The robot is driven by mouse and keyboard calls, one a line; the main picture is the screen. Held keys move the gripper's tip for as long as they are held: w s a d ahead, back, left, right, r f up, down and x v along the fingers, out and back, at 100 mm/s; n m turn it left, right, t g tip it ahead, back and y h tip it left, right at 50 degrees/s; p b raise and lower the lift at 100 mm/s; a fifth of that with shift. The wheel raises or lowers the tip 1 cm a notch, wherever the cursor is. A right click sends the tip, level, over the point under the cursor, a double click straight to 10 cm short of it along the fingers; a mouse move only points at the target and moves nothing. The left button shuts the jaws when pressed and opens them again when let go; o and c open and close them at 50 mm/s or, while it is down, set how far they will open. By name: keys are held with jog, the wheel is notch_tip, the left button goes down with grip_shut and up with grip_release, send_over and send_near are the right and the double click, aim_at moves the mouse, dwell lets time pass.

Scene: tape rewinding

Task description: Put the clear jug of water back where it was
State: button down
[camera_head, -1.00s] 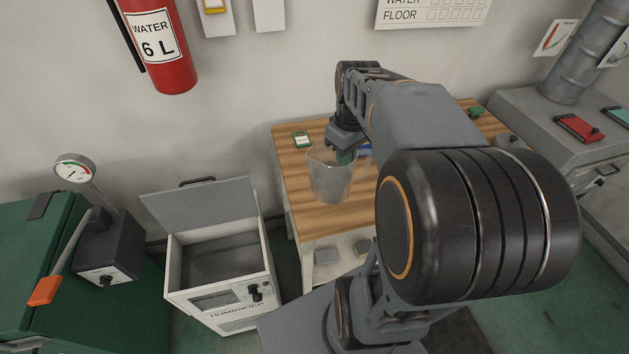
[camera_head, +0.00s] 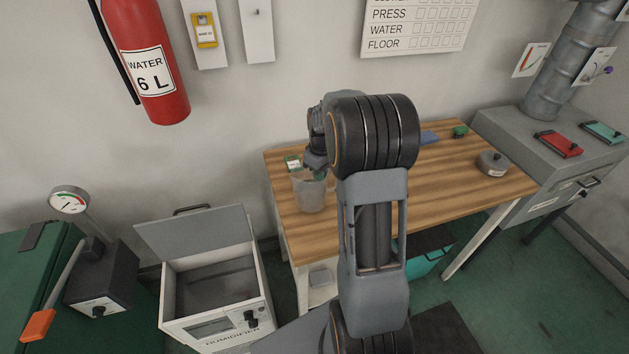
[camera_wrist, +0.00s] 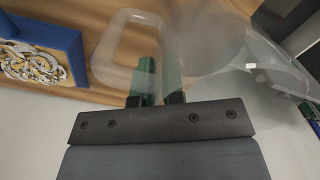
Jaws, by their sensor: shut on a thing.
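The clear jug (camera_head: 309,194) is upright at the left end of the wooden table (camera_head: 440,185). In the wrist view the jug (camera_wrist: 215,45) is see-through, with its looped handle toward my gripper. My gripper (camera_wrist: 160,80) is shut on the jug's handle with green fingertips. In the head view my gripper (camera_head: 315,172) is at the jug's upper right, partly hidden by my arm. I cannot tell whether the jug's base touches the table, nor how much water is in it.
An open-lidded humidifier (camera_head: 212,280) stands left of the table. A blue tray (camera_wrist: 45,55) with tangled pale pieces is near the gripper. A round grey weight (camera_head: 492,163) sits at the table's right; the table's middle right is clear.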

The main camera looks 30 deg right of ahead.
jog(key=shift+w+f, duration=0.15)
jog(key=shift+f, duration=1.6)
jog(key=shift+f, duration=0.25)
jog(key=c, duration=1.2)
grip_release()
jog(key=shift+c, duration=0.2)
jog(key=shift+r, duration=0.1)
